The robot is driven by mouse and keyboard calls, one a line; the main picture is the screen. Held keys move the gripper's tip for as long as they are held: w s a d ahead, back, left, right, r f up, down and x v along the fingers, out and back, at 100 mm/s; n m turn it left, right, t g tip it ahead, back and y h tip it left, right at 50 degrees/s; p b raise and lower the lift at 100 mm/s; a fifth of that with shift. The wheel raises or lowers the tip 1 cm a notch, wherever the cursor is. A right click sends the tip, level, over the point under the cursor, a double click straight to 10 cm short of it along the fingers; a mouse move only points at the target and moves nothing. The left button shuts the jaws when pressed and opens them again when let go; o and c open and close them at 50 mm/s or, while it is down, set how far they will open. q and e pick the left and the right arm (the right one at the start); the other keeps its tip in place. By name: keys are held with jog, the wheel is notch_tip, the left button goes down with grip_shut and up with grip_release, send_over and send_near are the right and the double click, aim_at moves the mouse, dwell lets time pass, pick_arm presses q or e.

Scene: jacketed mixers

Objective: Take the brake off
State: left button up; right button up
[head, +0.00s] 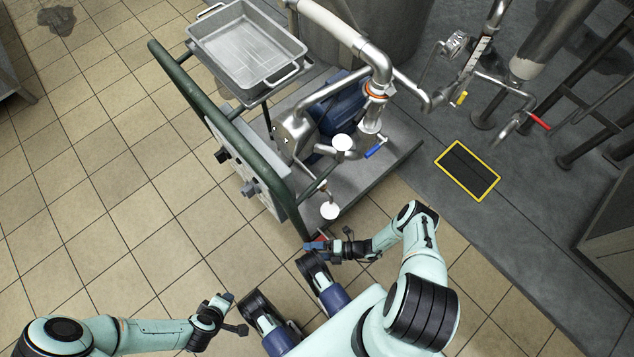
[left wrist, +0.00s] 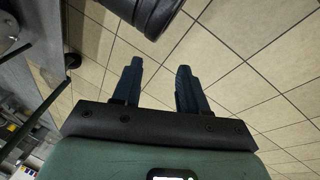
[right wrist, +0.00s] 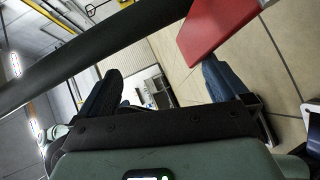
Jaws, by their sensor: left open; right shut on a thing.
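The cart (head: 400,165) carries a pump and has a green tube frame (head: 222,130). A small red brake pedal (head: 320,237) shows low at the cart's near corner, mostly covered by my gripper. In the right wrist view the red pedal (right wrist: 215,28) is a flat plate at the tip of the right-hand finger. My right gripper (head: 316,246) is shut on it, with the fingers (right wrist: 160,72) still well apart. My left gripper (head: 230,299) is open and empty above the tiled floor, left of the cart's near corner; its two fingers (left wrist: 158,80) show spread apart.
A steel tray (head: 248,45) sits on top of the cart. A blue-handled valve (head: 375,149) and white round caps (head: 330,210) are on the near side. A yellow-edged black floor plate (head: 467,170) lies to the right. The tiled floor (head: 90,150) left of the cart is free.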

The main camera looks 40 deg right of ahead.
jog(key=r+t+y, duration=0.1)
jog(key=r, duration=0.3)
jog(key=d+r+t+y+p, duration=0.1)
jog(key=r, duration=0.4)
jog(key=w+r+t, duration=0.1)
jog(key=r+t, duration=0.1)
jog(key=r, duration=0.3)
jog(key=shift+w+d+r+m+y+p, duration=0.1)
jog(key=shift+d+r+m+y+p, duration=0.1)
jog(key=shift+m+y+p, duration=0.15)
jog(key=c, duration=0.8)
pick_arm(q)
jog(key=s+d+r+g, duration=0.1)
jog(key=s+d+r, duration=0.1)
jog(key=s+r, duration=0.1)
jog(key=shift+s+d+h, duration=0.15)
jog(key=shift+s+h, duration=0.25)
jog(key=shift+s, duration=0.5)
pick_arm(e)
jog(key=shift+a+r, duration=0.1)
jog(key=shift+r, duration=0.45)
jog(key=shift+f, duration=0.1)
